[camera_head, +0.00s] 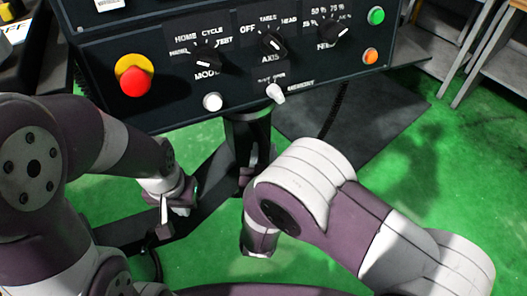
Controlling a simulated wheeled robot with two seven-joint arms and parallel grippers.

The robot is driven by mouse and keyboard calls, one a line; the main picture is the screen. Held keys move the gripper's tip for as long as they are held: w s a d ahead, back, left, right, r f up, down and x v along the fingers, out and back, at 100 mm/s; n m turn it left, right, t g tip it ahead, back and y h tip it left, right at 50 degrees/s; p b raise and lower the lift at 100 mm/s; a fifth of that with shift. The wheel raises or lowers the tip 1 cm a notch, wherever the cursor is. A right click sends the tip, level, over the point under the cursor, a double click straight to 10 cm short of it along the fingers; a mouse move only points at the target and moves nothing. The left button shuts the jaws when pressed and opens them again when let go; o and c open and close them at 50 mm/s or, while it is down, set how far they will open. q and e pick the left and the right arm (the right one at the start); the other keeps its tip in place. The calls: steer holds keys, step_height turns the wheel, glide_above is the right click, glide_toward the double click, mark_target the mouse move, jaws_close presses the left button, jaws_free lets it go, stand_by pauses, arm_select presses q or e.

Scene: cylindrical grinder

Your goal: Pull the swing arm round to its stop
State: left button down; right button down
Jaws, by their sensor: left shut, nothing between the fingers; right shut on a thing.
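The swing arm (205,185) is a long black bar below the control panel (240,75). It runs from the lower left up to a black upright post (247,135) under the panel. My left gripper (163,213) is shut and empty, beside the bar's left part; I cannot tell whether it touches the bar. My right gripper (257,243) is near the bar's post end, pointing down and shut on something. Its fingertips and the exact place of its grip are mostly hidden by my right arm.
The panel's red stop button (135,80), dials and white toggle (275,93) overhang the space above the grippers. A dark mat (350,120) lies on the green floor (410,180). A grey bench frame (500,50) stands at the upper right. Open floor lies to the right.

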mark_target(266, 141)
steer(key=c, duration=0.9)
jaws_free()
steer(key=shift+d, duration=0.1)
step_height(266, 141, up, 5)
steer(key=shift+f+p, duration=0.1)
steer(key=shift+p, duration=0.5)
steer(key=s+d+r, duration=0.2)
steer(key=d, duration=0.1)
steer(key=s+d+r+p, duration=0.1)
steer(key=s+d+r, duration=0.1)
steer(key=d, duration=0.2)
steer(key=s+d+r, duration=0.1)
steer(key=d+r, duration=0.1)
steer(key=d, duration=0.1)
steer(key=shift+s+d+r+p, duration=0.1)
steer(key=shift+s+d+p, duration=0.05)
steer(key=shift+s+p, duration=0.25)
